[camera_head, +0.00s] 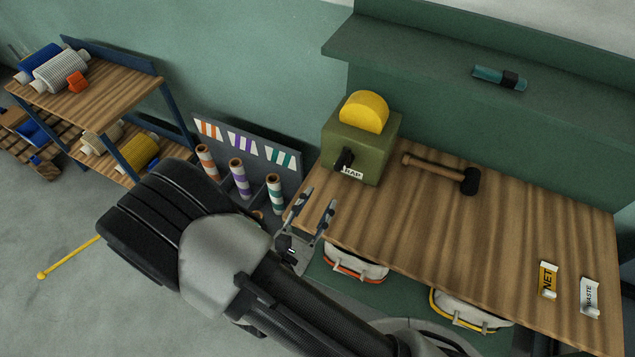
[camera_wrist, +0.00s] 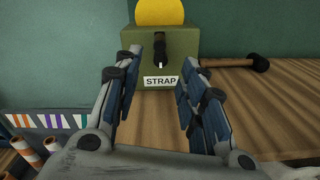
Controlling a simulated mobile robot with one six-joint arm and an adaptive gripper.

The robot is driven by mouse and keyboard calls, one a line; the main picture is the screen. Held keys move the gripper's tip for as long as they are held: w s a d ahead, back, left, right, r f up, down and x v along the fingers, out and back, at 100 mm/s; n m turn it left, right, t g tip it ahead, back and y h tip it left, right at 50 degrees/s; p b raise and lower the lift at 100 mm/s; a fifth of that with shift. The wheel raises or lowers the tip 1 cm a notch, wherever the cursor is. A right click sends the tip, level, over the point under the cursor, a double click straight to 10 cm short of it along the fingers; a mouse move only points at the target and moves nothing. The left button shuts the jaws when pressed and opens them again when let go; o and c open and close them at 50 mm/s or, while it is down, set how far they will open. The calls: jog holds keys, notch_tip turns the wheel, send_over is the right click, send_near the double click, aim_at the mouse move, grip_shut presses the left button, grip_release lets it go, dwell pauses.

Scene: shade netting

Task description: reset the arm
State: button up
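My gripper (camera_head: 312,212) is above the left end of the wooden workbench (camera_head: 470,255), in front of the green STRAP box (camera_head: 358,147). Its two fingers are spread apart with nothing between them. In the wrist view my gripper (camera_wrist: 158,90) frames the green box (camera_wrist: 198,45), with its black handle and STRAP label, beyond the fingertips. The box has a yellow disc (camera_head: 364,112) on top. My arm crosses the lower middle of the head view.
A mallet (camera_head: 440,172) lies on the bench right of the box. NET (camera_head: 547,280) and WASTE (camera_head: 590,297) labels are at the front right. Striped rolls (camera_head: 239,178) stand left of the bench. A shelf rack (camera_head: 95,90) with rolls is far left. Bags (camera_head: 355,263) sit below the bench.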

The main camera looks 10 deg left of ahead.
jog(key=s+d+r+m+g+h, duration=0.3)
jog(key=d+r+m+g, duration=0.4)
jog(key=d, duration=0.4)
jog(key=s+d+r+m+g+h, duration=0.3)
jog(key=d+r+m+g, duration=0.2)
jog(key=d+m+g, duration=0.4)
jog(key=s+d+r+m+g+y, duration=0.1)
jog(key=s+d+r+m+y, duration=0.2)
jog(key=s+m+y, duration=0.45)
jog(key=s+a+r+m+t+y, duration=0.1)
jog(key=a+r+m+t+y, duration=0.3)
jog(key=r+m, duration=0.1)
jog(key=shift+r+t+y, duration=0.35)
jog(key=shift+r+t, duration=0.05)
jog(key=shift+m, duration=0.25)
jog(key=shift+c, duration=0.6)
jog(key=shift+d, duration=0.1)
